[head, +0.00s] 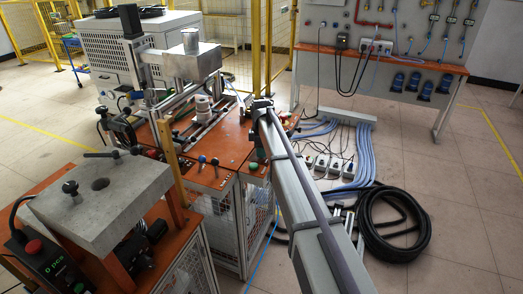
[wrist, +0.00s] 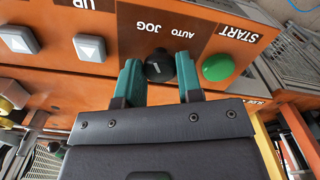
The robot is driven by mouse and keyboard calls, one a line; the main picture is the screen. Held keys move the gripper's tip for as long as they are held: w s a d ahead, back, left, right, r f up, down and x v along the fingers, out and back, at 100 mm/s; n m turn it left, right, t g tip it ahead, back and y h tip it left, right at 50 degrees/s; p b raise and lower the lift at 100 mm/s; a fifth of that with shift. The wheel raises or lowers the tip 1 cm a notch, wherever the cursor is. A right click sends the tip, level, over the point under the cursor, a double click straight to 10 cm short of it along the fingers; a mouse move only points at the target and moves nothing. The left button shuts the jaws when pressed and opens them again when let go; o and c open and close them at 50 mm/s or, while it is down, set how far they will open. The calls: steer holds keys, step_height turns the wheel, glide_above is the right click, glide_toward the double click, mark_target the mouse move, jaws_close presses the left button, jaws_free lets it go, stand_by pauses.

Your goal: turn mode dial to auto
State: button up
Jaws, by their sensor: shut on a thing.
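The mode dial (wrist: 160,66) is a round black knob on the orange panel in the wrist view. The words AUTO and JOG are printed beside it, upside down in this view. A small pale mark shows on the knob, but I cannot tell which word it points to. My gripper (wrist: 158,72) has its two green fingers on either side of the dial and is shut on it. In the head view my arm reaches to the orange control table (head: 228,150), and the dial cannot be made out there.
A green START button (wrist: 217,68) sits close beside one finger. Square arrow buttons (wrist: 90,47) lie on the other side, one under the word UP. In the head view a grey block on a stand (head: 100,195) stands at the left, and a coiled black hose (head: 400,225) lies on the floor.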

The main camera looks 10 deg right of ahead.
steer(key=shift+c, duration=1.1)
steer(key=shift+m, duration=0.3)
steer(key=m, duration=1.1)
steer(key=shift+m, duration=0.3)
steer(key=o, duration=0.9)
